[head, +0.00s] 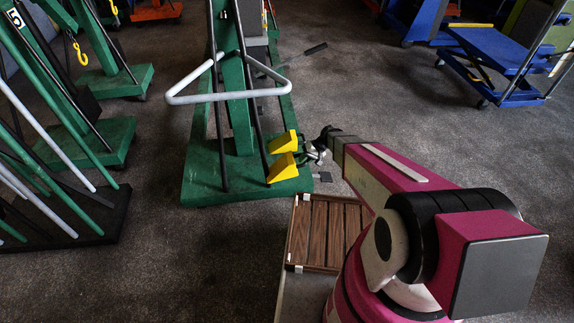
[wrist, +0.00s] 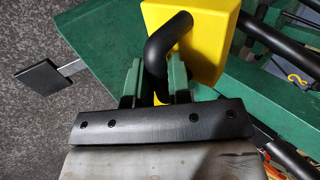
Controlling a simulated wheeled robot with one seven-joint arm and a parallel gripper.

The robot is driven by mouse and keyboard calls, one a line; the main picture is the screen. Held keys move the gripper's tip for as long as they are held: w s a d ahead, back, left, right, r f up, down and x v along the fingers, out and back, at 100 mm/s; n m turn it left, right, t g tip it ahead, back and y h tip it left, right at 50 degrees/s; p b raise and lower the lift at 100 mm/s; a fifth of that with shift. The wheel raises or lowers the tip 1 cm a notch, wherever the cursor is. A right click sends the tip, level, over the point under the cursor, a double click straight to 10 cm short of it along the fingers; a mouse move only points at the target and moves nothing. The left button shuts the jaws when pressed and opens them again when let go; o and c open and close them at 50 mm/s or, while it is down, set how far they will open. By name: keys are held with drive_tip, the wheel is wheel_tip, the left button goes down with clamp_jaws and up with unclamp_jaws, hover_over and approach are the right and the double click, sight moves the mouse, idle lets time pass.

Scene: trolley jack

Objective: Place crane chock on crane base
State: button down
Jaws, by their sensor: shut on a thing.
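A yellow chock (wrist: 205,35) with a bent black handle (wrist: 168,45) fills the top middle of the wrist view. My gripper (wrist: 153,85) is shut on that handle, with a green-grey finger on each side. In the head view, two yellow wedge shapes (head: 283,142) (head: 281,169) show at the right side of the green crane base (head: 215,188), just left of my gripper (head: 314,152). I cannot tell whether both belong to the held chock. The chock is over or on the green base; whether its underside touches is hidden.
A slatted wooden deck (head: 325,235) lies below my arm. Other green cranes stand left, blue trolleys (head: 497,50) at back right. Floor at right is clear.

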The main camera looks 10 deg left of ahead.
drive_tip(key=a, duration=0.1)
drive_tip(key=s+a+y, duration=0.1)
drive_tip(key=a, duration=0.1)
drive_tip(key=shift+a+r, duration=0.1)
drive_tip(key=shift+r, duration=0.1)
drive_tip(key=w+d+f, duration=0.7)
drive_tip(key=w+f, duration=0.1)
drive_tip(key=f, duration=0.3)
drive_tip(key=shift+d+g, duration=0.3)
drive_tip(key=shift+d, duration=0.05)
drive_tip(key=c, duration=1.1)
unclamp_jaws()
drive_tip(key=shift+w, duration=0.1)
drive_tip(key=shift+o, duration=0.2)
drive_tip(key=shift+r, duration=0.15)
drive_tip(key=v, duration=1.1)
drive_tip(key=s+d+r+m+t+h, duration=0.1)
drive_tip(key=s+d+r+h, duration=0.3)
drive_tip(key=s+r, duration=0.6)
drive_tip(key=s+d+r+m+t+h, duration=0.1)
drive_tip(key=s+d+r+h, duration=0.3)
drive_tip(key=r, duration=1.1)
drive_tip(key=s+d+m, duration=0.1)
drive_tip(key=s+d, duration=0.2)
drive_tip(key=s, duration=0.3)
drive_tip(key=shift+s+d+r+t, duration=0.2)
drive_tip(key=shift+s+t, duration=0.1)
drive_tip(key=shift+s, duration=0.05)
